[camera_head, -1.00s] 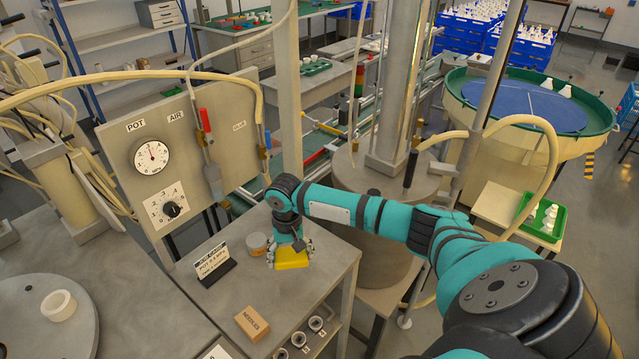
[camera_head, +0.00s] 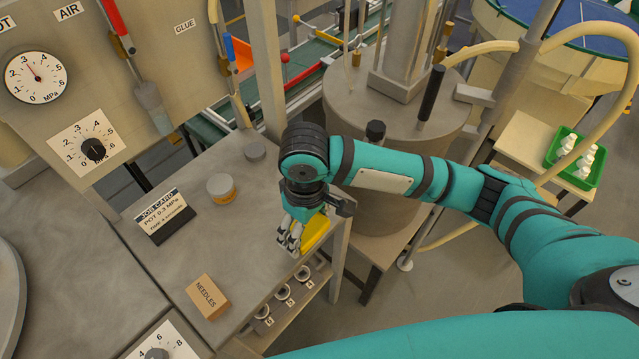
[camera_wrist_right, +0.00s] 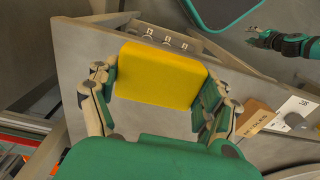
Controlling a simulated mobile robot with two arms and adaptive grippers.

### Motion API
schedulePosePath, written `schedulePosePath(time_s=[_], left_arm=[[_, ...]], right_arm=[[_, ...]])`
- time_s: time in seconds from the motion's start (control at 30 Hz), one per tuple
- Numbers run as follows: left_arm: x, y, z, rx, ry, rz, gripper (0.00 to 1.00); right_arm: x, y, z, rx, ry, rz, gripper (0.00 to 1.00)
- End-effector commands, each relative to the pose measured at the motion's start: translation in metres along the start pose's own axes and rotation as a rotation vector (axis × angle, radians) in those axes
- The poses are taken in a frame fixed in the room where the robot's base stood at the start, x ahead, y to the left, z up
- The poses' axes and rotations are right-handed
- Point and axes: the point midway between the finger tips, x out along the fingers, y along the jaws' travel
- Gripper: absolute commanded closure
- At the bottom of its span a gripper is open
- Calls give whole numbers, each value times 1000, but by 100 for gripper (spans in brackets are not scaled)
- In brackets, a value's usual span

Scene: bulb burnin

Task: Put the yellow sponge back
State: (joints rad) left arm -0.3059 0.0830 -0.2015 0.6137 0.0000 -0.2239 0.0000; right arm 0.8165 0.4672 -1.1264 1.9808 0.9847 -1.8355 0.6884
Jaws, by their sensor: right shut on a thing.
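The yellow sponge (camera_head: 316,234) is at the right edge of the grey bench top (camera_head: 243,225) in the head view. My right gripper (camera_head: 298,238) points down there and is shut on it. In the right wrist view the sponge (camera_wrist_right: 160,76) sits between the two fingers of my right gripper (camera_wrist_right: 158,92), one on each side. I cannot tell whether the sponge touches the bench. My left gripper (camera_wrist_right: 262,39) shows small at the upper right of the right wrist view; its jaw state is unclear.
Several cups (camera_head: 283,292) sit in a lower shelf at the front. A large grey tank (camera_head: 385,115) stands close behind my right arm.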

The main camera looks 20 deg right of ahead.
Motion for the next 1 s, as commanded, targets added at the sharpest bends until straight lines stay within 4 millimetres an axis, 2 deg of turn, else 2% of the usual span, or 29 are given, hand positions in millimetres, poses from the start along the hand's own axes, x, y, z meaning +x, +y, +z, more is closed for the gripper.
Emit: schedulePosePath(time_s=[0.03, 0.2, 0.4, 0.67, 0.83, 1.0], left_arm=[[-4, -1, 2, 0, -3, -1, 60], [-10, -1, 1, -1, -1, -2, 60], [-15, -2, -10, -2, 16, -2, 60], [-18, 1, -18, -4, 29, 1, 60], [-26, 1, -16, -4, 23, 2, 60], [-26, 2, -13, -4, 19, 2, 60]], right_arm=[[-2, 13, -10, 9, -1, 4, 50], [2, 48, -40, 10, -1, 3, 50], [6, 80, -67, 6, 1, 0, 50], [8, 98, -82, 6, 2, 1, 50], [35, 97, -80, 3, -3, 0, 50], [44, 98, -81, 3, 1, 1, 50]])
